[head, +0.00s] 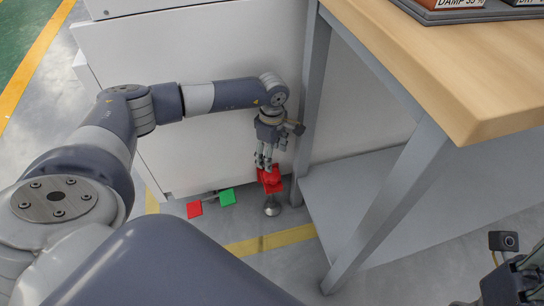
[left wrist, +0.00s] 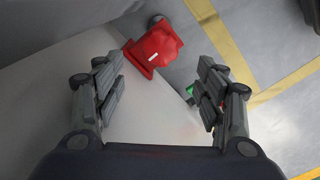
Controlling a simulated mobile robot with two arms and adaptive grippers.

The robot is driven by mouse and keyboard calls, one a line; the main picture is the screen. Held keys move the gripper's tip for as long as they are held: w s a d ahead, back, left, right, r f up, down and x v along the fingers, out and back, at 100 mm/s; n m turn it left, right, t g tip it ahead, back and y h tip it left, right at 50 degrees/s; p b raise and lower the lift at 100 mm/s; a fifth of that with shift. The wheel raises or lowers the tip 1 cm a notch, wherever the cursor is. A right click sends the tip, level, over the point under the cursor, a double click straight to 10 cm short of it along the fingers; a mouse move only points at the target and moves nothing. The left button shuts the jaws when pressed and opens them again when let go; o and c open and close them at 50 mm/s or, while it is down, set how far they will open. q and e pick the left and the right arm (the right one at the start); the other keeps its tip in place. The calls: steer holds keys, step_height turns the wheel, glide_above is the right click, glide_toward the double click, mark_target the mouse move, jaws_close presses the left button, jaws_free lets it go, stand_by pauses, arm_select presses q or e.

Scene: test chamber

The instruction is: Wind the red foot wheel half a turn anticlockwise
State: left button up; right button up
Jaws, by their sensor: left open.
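The red foot wheel (head: 273,185) is low beside the table leg, above a round grey foot (head: 272,208). In the left wrist view the red wheel (left wrist: 156,50) has a rounded body, square-looking corners and a small white mark. My left gripper (head: 264,163) points down just above the wheel and covers part of it in the head view. In the left wrist view its open fingers (left wrist: 163,75) stand on either side, with the wheel just beyond the tips. Contact cannot be told. My right gripper (head: 515,280) shows only partly at the bottom right corner, its jaws unclear.
A red pad (head: 195,209) and a green pad (head: 227,197) are on the floor left of the wheel. A wooden-topped table (head: 460,65) with grey legs stands close on the right. A white cabinet (head: 200,55) is behind. Yellow floor tape (head: 270,240) runs in front.

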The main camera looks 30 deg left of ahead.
arm_select(q)
steer(key=shift+r, duration=1.25)
